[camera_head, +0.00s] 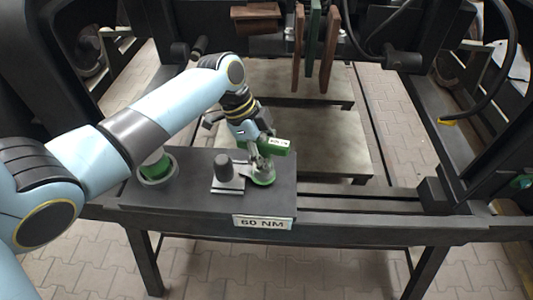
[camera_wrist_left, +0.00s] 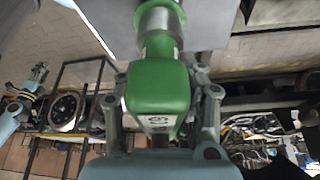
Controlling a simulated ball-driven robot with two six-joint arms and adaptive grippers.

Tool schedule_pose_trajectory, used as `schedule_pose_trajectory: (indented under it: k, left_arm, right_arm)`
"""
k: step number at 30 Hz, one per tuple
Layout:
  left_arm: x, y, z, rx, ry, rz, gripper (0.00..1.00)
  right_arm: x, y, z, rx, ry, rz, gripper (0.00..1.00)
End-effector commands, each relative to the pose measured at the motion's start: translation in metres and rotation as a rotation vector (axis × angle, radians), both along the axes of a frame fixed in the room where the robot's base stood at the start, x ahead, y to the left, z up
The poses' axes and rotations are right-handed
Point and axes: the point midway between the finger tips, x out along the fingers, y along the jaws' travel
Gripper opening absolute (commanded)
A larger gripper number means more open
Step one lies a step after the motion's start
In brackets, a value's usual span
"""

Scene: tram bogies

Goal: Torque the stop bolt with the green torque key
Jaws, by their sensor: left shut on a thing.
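My left gripper (camera_head: 257,148) is shut on the green torque key (camera_head: 277,145), above the right end of the dark bench plate. In the left wrist view the key's green body (camera_wrist_left: 158,88) sits between the two fingers, with a pale metal collar (camera_wrist_left: 158,18) beyond it. In the head view the key's lower end is over a round green base (camera_head: 263,179); whether they touch is hard to tell. A dark upright cylinder (camera_head: 223,166) on a small metal plate stands just left of it. I cannot tell which part is the stop bolt.
A green piece (camera_head: 156,165) stands in a round grey holder at the plate's left, partly behind my arm. A "60 NM" label (camera_head: 263,222) is on the bench's front edge. Brown and green upright slabs (camera_head: 316,48) stand behind. Rails at right look clear.

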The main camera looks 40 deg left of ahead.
Motion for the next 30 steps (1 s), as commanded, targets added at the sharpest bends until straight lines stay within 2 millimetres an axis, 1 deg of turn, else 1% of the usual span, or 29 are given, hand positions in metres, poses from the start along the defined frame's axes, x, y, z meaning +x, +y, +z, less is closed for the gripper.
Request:
schedule_pose_trajectory:
  k: [1, 6, 13, 15, 21, 30]
  left_arm:
    - [0.001, 0.0, 0.007, 0.0, -0.002, 0.001, 0.0]
    - [0.001, 0.0, 0.022, 0.0, -0.002, 0.001, 0.0]
    - [0.001, 0.0, 0.041, -0.001, -0.002, 0.002, 0.0]
    - [0.001, 0.0, 0.045, 0.0, -0.003, 0.0, 0.0]
    - [0.0, 0.0, 0.056, 0.0, -0.001, 0.002, 0.0]
    - [0.0, 0.0, 0.057, 0.0, 0.0, 0.002, 0.0]
  right_arm:
    - [0.0, 0.0, 0.007, 0.0, 0.0, 0.0, 0.45]
    - [0.0, 0.0, 0.022, 0.0, 0.0, 0.0, 0.45]
    - [0.001, 0.0, 0.037, 0.0, -0.001, 0.0, 0.45]
    - [0.001, 0.0, 0.034, 0.0, -0.001, 0.0, 0.45]
    - [0.001, 0.0, 0.033, 0.0, -0.001, 0.0, 0.45]
    - [0.001, 0.0, 0.033, 0.0, -0.002, 0.0, 0.45]
